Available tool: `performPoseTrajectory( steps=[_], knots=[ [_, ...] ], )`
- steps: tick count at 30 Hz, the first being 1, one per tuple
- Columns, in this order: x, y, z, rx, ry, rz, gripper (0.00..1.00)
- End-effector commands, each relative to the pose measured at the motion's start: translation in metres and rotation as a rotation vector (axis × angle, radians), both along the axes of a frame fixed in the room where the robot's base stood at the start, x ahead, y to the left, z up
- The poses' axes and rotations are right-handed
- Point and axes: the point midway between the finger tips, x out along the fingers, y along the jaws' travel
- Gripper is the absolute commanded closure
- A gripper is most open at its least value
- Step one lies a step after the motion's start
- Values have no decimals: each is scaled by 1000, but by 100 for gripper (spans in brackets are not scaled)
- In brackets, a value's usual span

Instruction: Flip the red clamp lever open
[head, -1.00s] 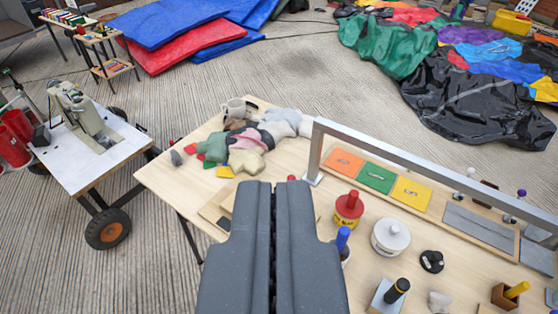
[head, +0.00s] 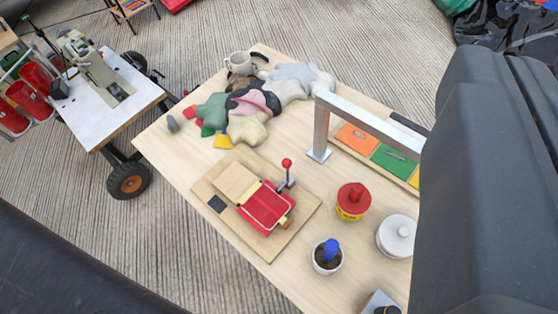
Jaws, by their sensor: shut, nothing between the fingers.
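A wooden base board (head: 297,210) lies on the table. On it a short lever with a red ball knob (head: 287,163) stands roughly upright from a small grey bracket. Beside it is a red tray-like part (head: 266,208) with a pale wire frame and yellow edge. I cannot tell from here how the clamp is latched. My gripper (head: 505,65) is large and dark grey at the right edge, partly out of view. It is shut and empty, well to the right of the lever in the picture.
A metal frame (head: 321,130) stands right of the board, near orange and green plates. A red-lidded pot (head: 353,200), a white lidded pot (head: 396,235) and a cup with a blue handle (head: 328,257) stand nearby. The table's (head: 180,155) left part is bare.

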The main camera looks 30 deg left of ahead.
Motion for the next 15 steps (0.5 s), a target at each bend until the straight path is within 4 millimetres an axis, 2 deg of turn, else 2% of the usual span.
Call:
performPoseTrajectory(
  steps=[5,8,11,15],
  knots=[
    [6,3,-6,-5,14,4,100],
    [24,14,-27,-23,60,16,100],
    [53,26,-64,-62,137,38,100],
    [94,64,-135,-143,270,77,100]
  ],
)
